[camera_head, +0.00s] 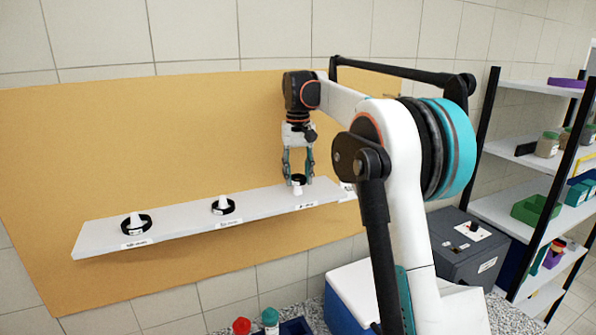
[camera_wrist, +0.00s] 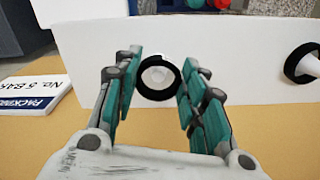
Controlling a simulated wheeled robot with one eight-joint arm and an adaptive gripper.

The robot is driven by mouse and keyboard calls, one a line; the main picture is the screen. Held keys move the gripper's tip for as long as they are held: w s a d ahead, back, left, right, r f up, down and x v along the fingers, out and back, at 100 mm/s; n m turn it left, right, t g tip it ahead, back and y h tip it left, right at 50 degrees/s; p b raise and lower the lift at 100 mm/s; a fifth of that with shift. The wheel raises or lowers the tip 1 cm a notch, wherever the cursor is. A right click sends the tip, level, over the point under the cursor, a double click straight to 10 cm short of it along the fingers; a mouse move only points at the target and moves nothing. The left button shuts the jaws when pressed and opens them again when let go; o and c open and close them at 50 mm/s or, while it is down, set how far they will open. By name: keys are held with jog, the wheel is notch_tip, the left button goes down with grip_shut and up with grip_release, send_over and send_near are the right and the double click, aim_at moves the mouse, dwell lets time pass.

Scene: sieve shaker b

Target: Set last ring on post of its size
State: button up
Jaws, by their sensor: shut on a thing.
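My gripper (camera_head: 298,175) is over the right part of the white shelf, fingers pointing down. It is shut on a black ring (camera_head: 299,179) at the top of a short white post (camera_head: 297,191). In the wrist view the ring (camera_wrist: 157,98) sits between the teal fingertips, and the white post (camera_wrist: 157,73) shows through its hole. I cannot tell how far down the post the ring is. Two other black rings, the large left one (camera_head: 149,229) and the middle one (camera_head: 232,210), rest on the shelf around their white posts.
The white shelf (camera_head: 180,223) with front labels runs along a tan board (camera_head: 180,130). A white card with print (camera_head: 348,187) is at its right end. A grey box (camera_head: 465,255), a blue-and-white cooler (camera_head: 352,295) and a loaded rack (camera_head: 510,200) stand to the right.

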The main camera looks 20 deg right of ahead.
aim_at(298, 184)
jog(key=shift+f, duration=0.55)
jog(key=shift+f+b, duration=0.8)
jog(key=shift+f, duration=0.5)
dwell(1.5)
jog(key=o, duration=0.9)
jog(key=shift+c, duration=0.2)
notch_tip(298, 184, up, 12)
jog(key=shift+f, duration=0.1)
